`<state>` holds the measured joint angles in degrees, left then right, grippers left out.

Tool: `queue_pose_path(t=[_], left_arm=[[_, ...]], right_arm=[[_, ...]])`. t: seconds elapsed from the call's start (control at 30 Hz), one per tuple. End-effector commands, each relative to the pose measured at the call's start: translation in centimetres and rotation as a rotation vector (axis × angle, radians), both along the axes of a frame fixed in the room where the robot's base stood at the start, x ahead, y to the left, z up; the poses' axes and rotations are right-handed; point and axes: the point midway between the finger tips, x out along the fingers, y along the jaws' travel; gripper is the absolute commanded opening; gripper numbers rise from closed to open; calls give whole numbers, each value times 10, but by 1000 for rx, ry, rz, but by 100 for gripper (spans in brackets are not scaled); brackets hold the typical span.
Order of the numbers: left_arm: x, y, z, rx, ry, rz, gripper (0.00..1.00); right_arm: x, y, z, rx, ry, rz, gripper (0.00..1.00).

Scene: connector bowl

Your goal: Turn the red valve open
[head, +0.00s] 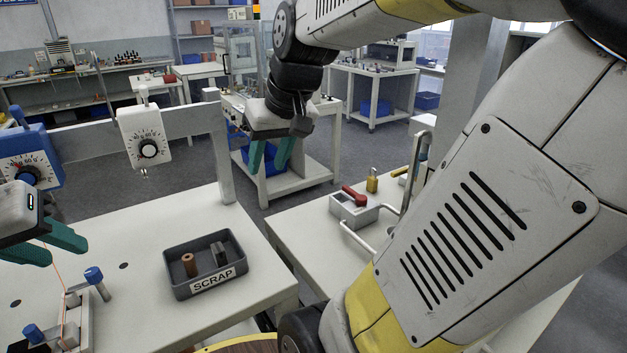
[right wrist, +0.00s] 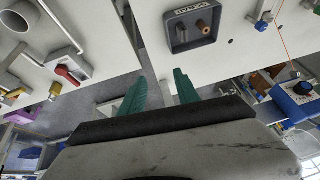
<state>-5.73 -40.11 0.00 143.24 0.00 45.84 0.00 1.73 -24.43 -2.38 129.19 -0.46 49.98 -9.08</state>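The red valve handle (head: 354,195) sits on a grey valve body (head: 350,212) with pale pipes, on the right-hand table. The red handle (right wrist: 67,75) also shows at the left of the right wrist view. My right gripper (head: 272,166) is in the air left of the valve and above it, clear of it. Its teal fingers (right wrist: 160,88) stand apart with nothing between them. My left gripper (head: 68,254) is at the left edge of the head view, far from the valve, over the left table. Its teal fingers are apart and look empty.
A dark SCRAP tray (head: 178,290) holding small parts stands on the left table. A gap separates the left table from the right table (head: 300,232). A brass padlock-like piece (head: 372,180) stands behind the valve. A tall grey bent pipe (head: 415,180) rises on its right.

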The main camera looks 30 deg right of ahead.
Motion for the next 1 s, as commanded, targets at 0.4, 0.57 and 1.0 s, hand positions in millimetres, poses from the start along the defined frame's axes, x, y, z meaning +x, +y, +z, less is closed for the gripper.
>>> queue_pose_path(t=[0.4, 0.57, 1.0], left_arm=[[0, 0, 0, 0, 0, 0, 36], [0, 0, 0, 0, 0, 0, 36], [0, 0, 0, 0, 0, 0, 36]], right_arm=[[111, -147, -42, -90, 212, -12, 38], [134, -213, -79, -114, 299, -6, 38], [145, -316, -156, -135, 438, 29, 38]])
